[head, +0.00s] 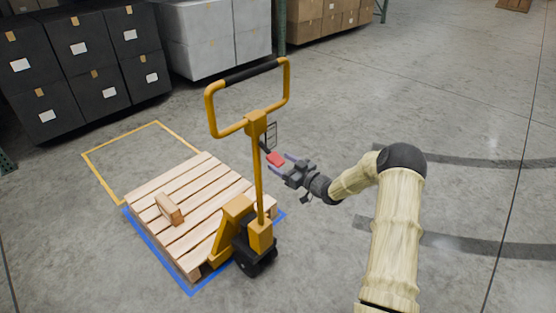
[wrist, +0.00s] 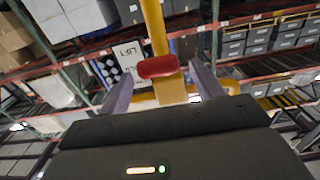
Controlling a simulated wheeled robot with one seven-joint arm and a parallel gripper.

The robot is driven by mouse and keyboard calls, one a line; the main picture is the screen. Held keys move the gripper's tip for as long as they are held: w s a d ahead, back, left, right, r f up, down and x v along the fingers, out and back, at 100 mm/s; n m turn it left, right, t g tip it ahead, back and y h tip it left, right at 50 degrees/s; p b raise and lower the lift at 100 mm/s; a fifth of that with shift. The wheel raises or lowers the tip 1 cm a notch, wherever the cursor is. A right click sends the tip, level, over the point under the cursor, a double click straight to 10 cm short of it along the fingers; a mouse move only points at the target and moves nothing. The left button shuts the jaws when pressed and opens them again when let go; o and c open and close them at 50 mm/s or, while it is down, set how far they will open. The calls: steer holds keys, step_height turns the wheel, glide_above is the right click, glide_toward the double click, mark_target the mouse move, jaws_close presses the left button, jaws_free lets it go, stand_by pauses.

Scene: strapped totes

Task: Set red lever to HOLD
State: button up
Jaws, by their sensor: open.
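The red lever (head: 275,159) sticks out from the upright of a yellow pallet jack (head: 258,185), below its loop handle. In the wrist view the red lever's grip (wrist: 158,67) lies across the gap between my fingertips, in front of the yellow post (wrist: 153,25). A white label plate (wrist: 128,62) beside it reads LIFT; its other text is hard to read. My gripper (head: 281,164) is open, with its fingers pointing at the lever from the right. The wrist view shows both fingers (wrist: 160,78) spread either side of the grip; I cannot tell whether they touch it.
A wooden pallet (head: 190,210) with a small wooden block (head: 170,209) sits at the jack's base inside blue floor lines. A yellow-outlined floor area (head: 105,172) lies behind. Black totes (head: 80,60) and grey bins (head: 217,40) stand at the back. The floor to the right is clear.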

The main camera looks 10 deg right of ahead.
mark_target(272, 156)
steer(key=shift+x, duration=1.25)
steer(key=c, duration=1.4)
steer(key=shift+d, duration=0.15)
